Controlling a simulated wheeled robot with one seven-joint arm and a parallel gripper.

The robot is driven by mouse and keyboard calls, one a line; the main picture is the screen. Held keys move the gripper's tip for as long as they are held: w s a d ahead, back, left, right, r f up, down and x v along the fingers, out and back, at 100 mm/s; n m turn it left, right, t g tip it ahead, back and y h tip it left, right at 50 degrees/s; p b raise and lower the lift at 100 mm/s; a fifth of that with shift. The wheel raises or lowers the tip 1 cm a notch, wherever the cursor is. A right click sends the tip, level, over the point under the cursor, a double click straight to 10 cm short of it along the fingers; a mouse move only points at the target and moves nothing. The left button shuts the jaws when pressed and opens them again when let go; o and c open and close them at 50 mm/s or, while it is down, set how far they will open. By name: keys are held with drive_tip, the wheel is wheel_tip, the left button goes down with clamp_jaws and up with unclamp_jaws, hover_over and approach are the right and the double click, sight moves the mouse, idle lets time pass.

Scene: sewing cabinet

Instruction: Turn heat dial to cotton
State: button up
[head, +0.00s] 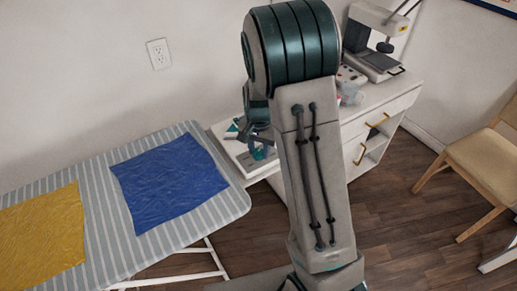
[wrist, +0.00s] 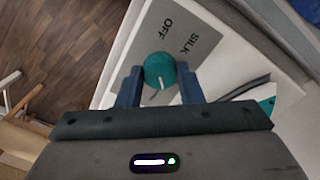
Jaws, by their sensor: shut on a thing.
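The heat dial (wrist: 157,66) is a round teal knob with a white pointer line, on a light panel with a grey label plate (wrist: 190,38). The plate reads OFF and SILK, above and to the right of the dial. No other label is legible, and the word cotton does not show. The white pointer line points down in the wrist view, towards my gripper's body. My gripper (wrist: 160,80) is shut on the dial, one blue finger on each side. In the head view my gripper (head: 259,146) is partly hidden by my arm, over a white unit (head: 237,152).
The striped ironing board (head: 100,240) carries a blue cloth (head: 168,182) and a yellow cloth (head: 42,235). A white cabinet (head: 365,126) with a sewing machine (head: 375,40) stands at the back right. A chair (head: 485,160) is at the right. Wooden floor is free between.

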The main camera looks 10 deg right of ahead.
sight(259, 152)
drive_tip(key=shift+m, duration=1.1)
drive_tip(key=o, duration=1)
drive_tip(key=shift+c, duration=0.2)
wheel_tip(259, 152, up, 14)
drive_tip(key=shift+b, duration=0.35)
drive_tip(key=shift+s, duration=0.1)
